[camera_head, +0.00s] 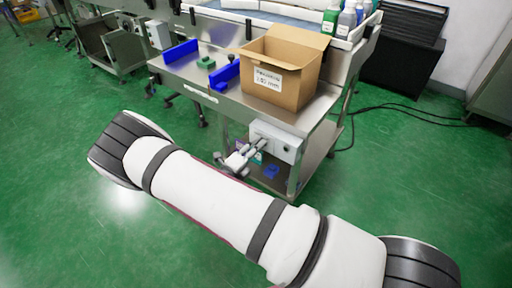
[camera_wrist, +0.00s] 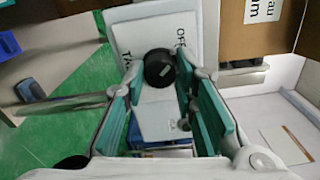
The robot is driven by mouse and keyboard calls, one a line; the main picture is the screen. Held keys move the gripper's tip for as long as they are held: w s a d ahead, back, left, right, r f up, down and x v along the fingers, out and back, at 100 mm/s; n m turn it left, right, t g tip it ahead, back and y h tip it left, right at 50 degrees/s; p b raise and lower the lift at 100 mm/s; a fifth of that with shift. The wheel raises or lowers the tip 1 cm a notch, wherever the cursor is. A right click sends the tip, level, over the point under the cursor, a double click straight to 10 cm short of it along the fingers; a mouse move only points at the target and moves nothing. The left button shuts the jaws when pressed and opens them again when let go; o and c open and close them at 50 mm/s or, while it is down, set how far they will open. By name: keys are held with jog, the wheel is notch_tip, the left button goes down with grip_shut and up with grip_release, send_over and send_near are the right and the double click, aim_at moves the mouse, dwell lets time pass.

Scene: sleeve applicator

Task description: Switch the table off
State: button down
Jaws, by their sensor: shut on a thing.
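A white control box (camera_head: 284,146) is fixed to the front of the steel table (camera_head: 205,82), below its top. In the wrist view the box face (camera_wrist: 128,36) shows "OFF" and part of another word beside a round black knob (camera_wrist: 159,68). My gripper (camera_head: 259,146) reaches the left part of the box. In the wrist view its two teal-padded fingers (camera_wrist: 160,84) are shut on the knob, one on each side. In the head view the gripper hides the knob. I cannot tell which way the knob is turned.
An open cardboard box (camera_head: 277,82) stands on the tabletop above the control box. Blue blocks (camera_head: 181,51) and a green block (camera_head: 206,63) lie to its left. Bottles (camera_head: 347,20) stand behind. A lower shelf (camera_head: 314,160) lies below; green floor (camera_head: 400,170) is open to the right.

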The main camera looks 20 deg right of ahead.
jog(key=shift+n, duration=0.4)
jog(key=c, duration=1.3)
grip_release()
jog(key=v, duration=1.2)
